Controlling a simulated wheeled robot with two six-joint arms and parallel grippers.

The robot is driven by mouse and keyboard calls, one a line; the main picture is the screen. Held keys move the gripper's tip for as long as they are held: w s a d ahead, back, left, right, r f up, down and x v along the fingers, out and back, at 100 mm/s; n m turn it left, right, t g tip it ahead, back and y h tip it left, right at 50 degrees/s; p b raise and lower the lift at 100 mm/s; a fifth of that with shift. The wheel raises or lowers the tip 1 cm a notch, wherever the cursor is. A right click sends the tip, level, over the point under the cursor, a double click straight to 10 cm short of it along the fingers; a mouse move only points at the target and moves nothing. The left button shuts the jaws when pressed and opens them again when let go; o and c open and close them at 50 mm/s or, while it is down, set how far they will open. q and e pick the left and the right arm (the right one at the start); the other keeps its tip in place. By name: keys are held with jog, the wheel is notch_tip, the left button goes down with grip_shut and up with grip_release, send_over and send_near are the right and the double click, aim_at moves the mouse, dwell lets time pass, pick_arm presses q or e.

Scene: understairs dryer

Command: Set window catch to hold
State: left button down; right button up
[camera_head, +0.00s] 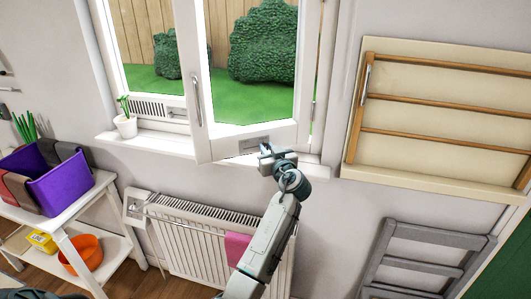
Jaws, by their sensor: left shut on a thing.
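The white window sash (220,145) stands ajar, swung in over the sill, with a vertical handle (197,98) on its left stile. A small grey window catch (253,143) sits on the sash's bottom rail. My left gripper (267,153) is at the lower right end of this catch, in front of the bottom rail. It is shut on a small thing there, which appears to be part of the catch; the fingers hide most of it. My right gripper is not in view.
A small potted plant (125,123) stands on the sill's left end. Below are a radiator (190,240) with a pink cloth (237,248). A wall drying rack (430,125) and grey folded frame (425,245) are at right. A shelf holds a purple bin (55,187).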

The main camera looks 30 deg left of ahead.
pick_arm(q)
jog(key=c, duration=1.5)
grip_release()
jog(key=shift+w+d, duration=0.1)
jog(key=shift+o, duration=0.9)
jog(key=shift+w+d, duration=0.1)
jog(key=shift+s+d+f+b, duration=0.15)
jog(key=shift+s+d+b, duration=0.1)
jog(key=shift+s+b, duration=0.05)
jog(key=b+v, duration=0.2)
jog(key=v, duration=0.4)
jog(key=shift+s+d+b, duration=0.2)
jog(key=shift+d+b, duration=0.1)
jog(key=shift+b, duration=0.05)
